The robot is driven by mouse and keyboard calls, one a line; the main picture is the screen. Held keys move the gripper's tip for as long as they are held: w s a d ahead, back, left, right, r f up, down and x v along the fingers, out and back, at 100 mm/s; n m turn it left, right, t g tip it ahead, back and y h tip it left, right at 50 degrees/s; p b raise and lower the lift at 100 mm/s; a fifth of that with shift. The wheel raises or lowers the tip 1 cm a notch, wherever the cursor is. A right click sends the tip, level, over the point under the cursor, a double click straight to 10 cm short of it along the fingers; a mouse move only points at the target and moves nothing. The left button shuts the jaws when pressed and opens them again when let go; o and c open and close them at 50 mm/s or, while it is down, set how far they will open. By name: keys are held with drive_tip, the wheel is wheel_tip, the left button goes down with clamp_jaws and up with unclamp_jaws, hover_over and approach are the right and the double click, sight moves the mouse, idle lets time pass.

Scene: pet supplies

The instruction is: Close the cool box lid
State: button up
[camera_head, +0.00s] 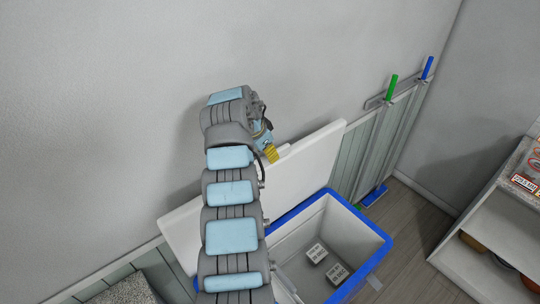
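The cool box (362,225) has a blue rim and a pale grey inside, and stands at the lower middle. Its white lid (310,165) is open, tilted up at the back toward the wall. My arm crosses in front of the lid's left part and the box's left side, hiding them. My gripper (268,146) is at the far end of the arm, near the lid's top edge, with a yellow part showing. It is mostly hidden by the arm, so I cannot tell whether it is open or touches the lid.
Two white labelled blocks (317,252) lie inside the box. Wall panelling with a rail, a green-handled tool (391,88) and a blue-handled tool (428,67) is behind. A white shelf unit (490,235) stands right, with bare floor (420,212) between. A grey textured object (130,290) is lower left.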

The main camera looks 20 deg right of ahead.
drive_tip(key=shift+x, duration=1.95)
clamp_jaws()
